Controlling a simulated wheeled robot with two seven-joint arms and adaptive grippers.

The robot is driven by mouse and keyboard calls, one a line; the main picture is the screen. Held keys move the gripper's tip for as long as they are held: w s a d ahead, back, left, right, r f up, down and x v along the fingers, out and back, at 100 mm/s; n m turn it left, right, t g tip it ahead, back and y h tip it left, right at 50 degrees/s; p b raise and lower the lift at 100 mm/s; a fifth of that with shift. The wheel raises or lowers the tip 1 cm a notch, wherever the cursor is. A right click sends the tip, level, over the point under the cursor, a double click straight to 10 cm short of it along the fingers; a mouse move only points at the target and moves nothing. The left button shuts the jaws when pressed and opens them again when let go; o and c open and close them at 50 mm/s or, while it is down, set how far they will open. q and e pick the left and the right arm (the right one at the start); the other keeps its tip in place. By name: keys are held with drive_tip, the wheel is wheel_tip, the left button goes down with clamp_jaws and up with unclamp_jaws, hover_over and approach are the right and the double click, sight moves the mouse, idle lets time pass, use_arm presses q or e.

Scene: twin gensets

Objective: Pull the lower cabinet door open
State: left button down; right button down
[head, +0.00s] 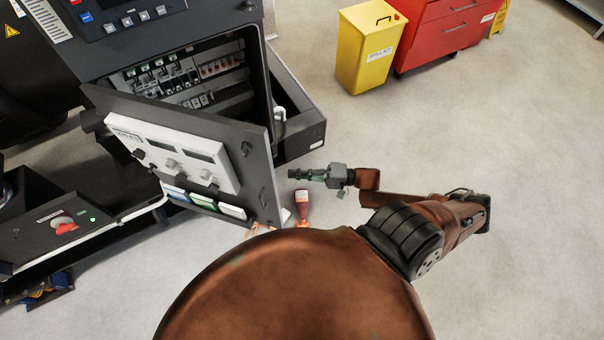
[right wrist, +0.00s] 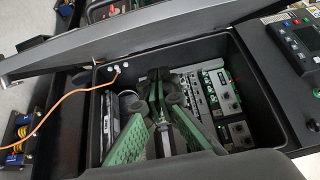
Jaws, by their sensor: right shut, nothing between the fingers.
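The cabinet door (head: 205,150), a dark slab with a white meter panel and coloured labels, hangs below the upper control panel. It stands swung open, with the breaker interior (head: 195,75) showing behind it. In the right wrist view a grey slab, apparently this door (right wrist: 150,45), crosses the top above the open cabinet. My right gripper (head: 292,174) is shut and empty, just right of the door's free edge, with a visible gap in the head view. Its green fingers (right wrist: 160,80) point toward the open cabinet in the wrist view. My left gripper is out of view.
An open dark box section (head: 300,135) juts out right of the cabinet. A yellow bin (head: 368,50) and red tool cabinet (head: 445,30) stand at the back. The floor at right is clear. An orange cable (right wrist: 75,95) hangs at the cabinet's left.

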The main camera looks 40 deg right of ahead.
drive_tip(key=w+a+p, duration=0.2)
drive_tip(key=a, duration=0.5)
drive_tip(key=shift+s, duration=0.15)
